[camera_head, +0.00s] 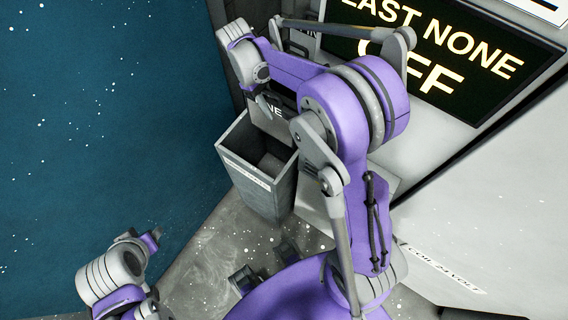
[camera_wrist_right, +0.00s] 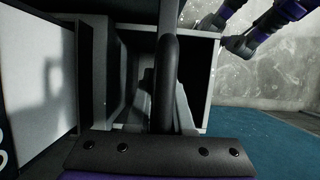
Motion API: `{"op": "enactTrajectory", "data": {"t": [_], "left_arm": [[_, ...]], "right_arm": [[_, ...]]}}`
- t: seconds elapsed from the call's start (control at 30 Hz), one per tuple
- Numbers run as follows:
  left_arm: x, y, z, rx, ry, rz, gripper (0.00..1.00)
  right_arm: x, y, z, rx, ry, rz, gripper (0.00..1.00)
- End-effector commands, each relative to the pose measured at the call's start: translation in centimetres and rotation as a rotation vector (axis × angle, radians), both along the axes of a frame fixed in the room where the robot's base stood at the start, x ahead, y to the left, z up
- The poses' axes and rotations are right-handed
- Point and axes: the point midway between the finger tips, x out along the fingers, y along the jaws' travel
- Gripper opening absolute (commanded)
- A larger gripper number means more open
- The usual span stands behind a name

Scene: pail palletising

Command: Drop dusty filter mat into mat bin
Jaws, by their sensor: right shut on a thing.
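The mat bin (camera_head: 246,177), a tall grey open-topped bin with a white label, stands on the floor at the foot of the cabinet. My right gripper (camera_head: 268,104) is above the bin's back part, its fingers small and dark in the head view. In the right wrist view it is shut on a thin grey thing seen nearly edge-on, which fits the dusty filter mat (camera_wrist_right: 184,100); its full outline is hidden. A pale-rimmed open box shape, likely the bin, shows behind it. My left gripper (camera_head: 151,238) is at lower left, away from the bin; its jaws are unclear.
A grey cabinet with a dark sign (camera_head: 440,50) reading "LAST NONE" and "OFF" stands behind and right of the bin. A blue area (camera_head: 100,130) fills the left. Speckled grey floor (camera_head: 205,255) lies open in front of the bin.

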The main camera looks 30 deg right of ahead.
Motion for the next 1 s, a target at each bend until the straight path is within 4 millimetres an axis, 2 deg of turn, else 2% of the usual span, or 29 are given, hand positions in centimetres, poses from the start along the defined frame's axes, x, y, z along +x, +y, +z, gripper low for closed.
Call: {"op": "enactTrajectory", "data": {"t": [0.17, 0.2, 0.37, 0.4, 0.77, 1.0], "left_arm": [[0.0, 0.0, 0.1, 0.000, -0.001, 0.000, 0.50], [0.0, 0.0, 0.1, 0.000, -0.001, 0.000, 0.50], [0.0, 0.0, 0.1, 0.000, -0.001, 0.000, 0.50], [0.0, 0.0, 0.1, 0.000, -0.001, 0.000, 0.50], [0.0, 0.0, 0.1, 0.000, -0.001, 0.000, 0.50], [0.1, 0.0, 0.4, 0.000, -0.002, 0.000, 0.50]], "right_arm": [[0.0, 0.0, 0.1, 0.000, -0.001, 0.000, 0.00], [0.0, 0.0, 0.1, 0.000, -0.001, 0.000, 0.23], [0.0, 0.0, 0.1, 0.000, -0.001, 0.000, 0.52], [0.0, 0.0, 0.1, 0.000, -0.001, 0.000, 0.55], [0.3, 0.1, 0.7, 0.000, -0.001, 0.000, 0.55], [1.8, 0.8, 4.6, 0.000, -0.001, 0.002, 0.55]]}}
